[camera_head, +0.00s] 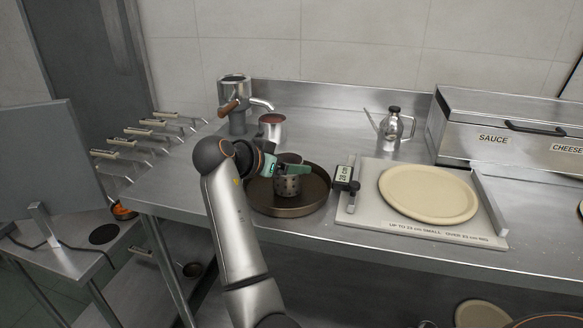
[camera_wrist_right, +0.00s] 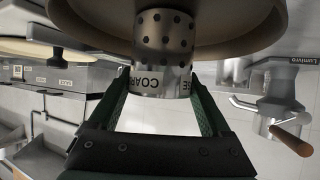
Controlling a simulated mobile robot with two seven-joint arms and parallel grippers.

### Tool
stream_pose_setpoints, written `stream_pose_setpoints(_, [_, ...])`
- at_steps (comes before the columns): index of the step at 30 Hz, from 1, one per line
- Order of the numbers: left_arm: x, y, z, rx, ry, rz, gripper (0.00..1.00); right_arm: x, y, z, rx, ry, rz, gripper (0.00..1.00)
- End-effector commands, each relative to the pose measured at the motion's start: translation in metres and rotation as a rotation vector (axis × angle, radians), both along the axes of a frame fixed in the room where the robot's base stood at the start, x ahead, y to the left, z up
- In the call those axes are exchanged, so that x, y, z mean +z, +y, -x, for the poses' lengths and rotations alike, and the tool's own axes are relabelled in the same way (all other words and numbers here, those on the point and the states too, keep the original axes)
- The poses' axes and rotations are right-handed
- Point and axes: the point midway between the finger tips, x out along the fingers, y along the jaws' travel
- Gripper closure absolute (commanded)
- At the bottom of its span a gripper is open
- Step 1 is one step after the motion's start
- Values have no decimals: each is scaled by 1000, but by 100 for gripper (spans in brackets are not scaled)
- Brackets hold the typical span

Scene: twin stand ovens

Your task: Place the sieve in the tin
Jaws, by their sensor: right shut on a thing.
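The sieve (camera_head: 288,185) is a small metal cylinder with holes. It stands upright within the rim of the round brown tin (camera_head: 262,208); whether its base touches the floor of the tin I cannot tell. In the right wrist view, which is upside down, the sieve (camera_wrist_right: 164,45) shows a band lettered "COARSE" and the tin (camera_wrist_right: 235,32) spreads behind it. My right gripper (camera_head: 286,169) is shut on the sieve's upper band, with green fingers on both sides (camera_wrist_right: 164,92). My left gripper is out of view.
A measuring board (camera_head: 355,214) with a pale dough disc (camera_head: 428,193) lies right of the tin. Behind stand a metal cup (camera_head: 272,130), a spouted machine (camera_head: 237,118) and an oil can (camera_head: 392,130). A lidded sauce and cheese box (camera_head: 500,125) is at the back right.

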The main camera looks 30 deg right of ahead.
Motion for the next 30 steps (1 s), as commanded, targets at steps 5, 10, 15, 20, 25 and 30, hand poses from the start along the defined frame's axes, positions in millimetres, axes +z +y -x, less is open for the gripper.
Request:
stream_pose_setpoints(5, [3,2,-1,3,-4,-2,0,2,0,0,1,-1,1,78])
stream_pose_setpoints(10, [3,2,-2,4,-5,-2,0,-2,0,0,0,1,0,15])
stream_pose_setpoints(15, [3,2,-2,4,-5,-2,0,-2,0,0,0,0,0,0])
stream_pose_setpoints(20, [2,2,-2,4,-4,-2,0,-2,0,0,0,0,0,0])
stream_pose_setpoints(25, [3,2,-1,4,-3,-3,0,3,0,0,0,-1,0,0])
stream_pose_setpoints(30, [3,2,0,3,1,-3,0,4,-2,0,1,0,0,0])
